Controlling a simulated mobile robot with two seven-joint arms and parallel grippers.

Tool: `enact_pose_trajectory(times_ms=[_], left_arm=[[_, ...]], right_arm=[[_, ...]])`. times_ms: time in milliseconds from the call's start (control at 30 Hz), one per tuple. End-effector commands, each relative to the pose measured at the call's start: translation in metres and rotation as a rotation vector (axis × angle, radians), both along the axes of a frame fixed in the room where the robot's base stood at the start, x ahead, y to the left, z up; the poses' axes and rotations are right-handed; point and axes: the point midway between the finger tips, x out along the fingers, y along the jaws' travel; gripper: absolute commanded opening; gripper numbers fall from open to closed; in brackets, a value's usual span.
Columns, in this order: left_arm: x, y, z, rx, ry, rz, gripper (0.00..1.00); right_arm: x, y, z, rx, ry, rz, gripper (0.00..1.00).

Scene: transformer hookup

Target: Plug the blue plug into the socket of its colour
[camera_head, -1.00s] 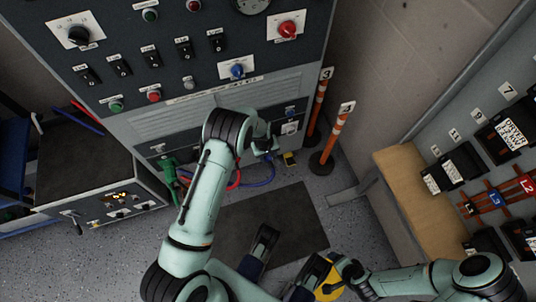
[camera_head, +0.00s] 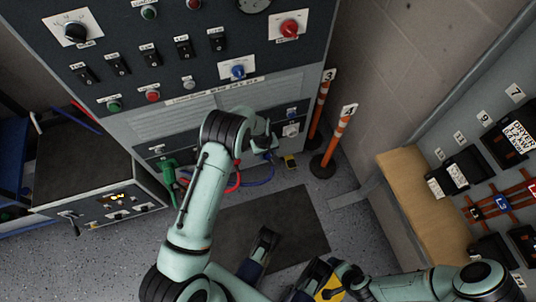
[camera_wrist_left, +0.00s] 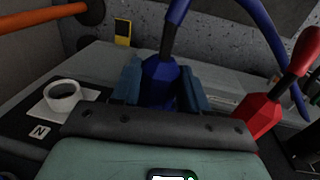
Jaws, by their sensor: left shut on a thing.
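The blue plug (camera_wrist_left: 158,84) is between the fingers of my left gripper (camera_wrist_left: 160,90), which is shut on it; its blue cable runs upward. In the head view my left gripper (camera_head: 266,143) is at the lower right of the cabinet front, partly hidden by my own arm. A small blue fitting (camera_head: 291,113) shows on the panel just above a white round socket (camera_head: 290,130). In the wrist view the white socket (camera_wrist_left: 62,96), marked N, is left of the blue plug, apart from it. Whether the blue plug touches a socket is hidden. My right gripper's jaws are unclear.
A red plug (camera_wrist_left: 262,114) stands right of my left gripper, close to it. A green plug (camera_head: 168,168) is at the cabinet's lower left. Orange posts (camera_head: 337,137) stand to the right. A dark mat (camera_head: 285,222) covers floor.

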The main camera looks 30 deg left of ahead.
Motion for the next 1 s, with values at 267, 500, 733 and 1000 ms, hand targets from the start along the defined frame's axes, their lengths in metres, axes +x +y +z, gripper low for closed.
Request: enact_pose_trajectory(times_ms=[267, 500, 733, 1000], left_arm=[[0.004, 0.005, -0.001, 0.000, 0.000, 0.001, 0.02], [0.008, 0.009, 0.000, 0.001, -0.001, 0.001, 0.02], [0.011, 0.013, -0.001, 0.001, -0.001, 0.001, 0.02], [0.010, 0.013, 0.000, 0.001, -0.001, 0.000, 0.74]], right_arm=[[0.000, 0.000, -0.007, 0.000, 0.002, 0.000, 0.77], [0.000, 0.000, -0.012, 0.000, 0.004, 0.000, 0.77], [0.001, 0.000, -0.016, 0.000, 0.005, 0.000, 0.77], [0.001, 0.000, -0.015, 0.000, 0.005, 0.000, 0.77]])
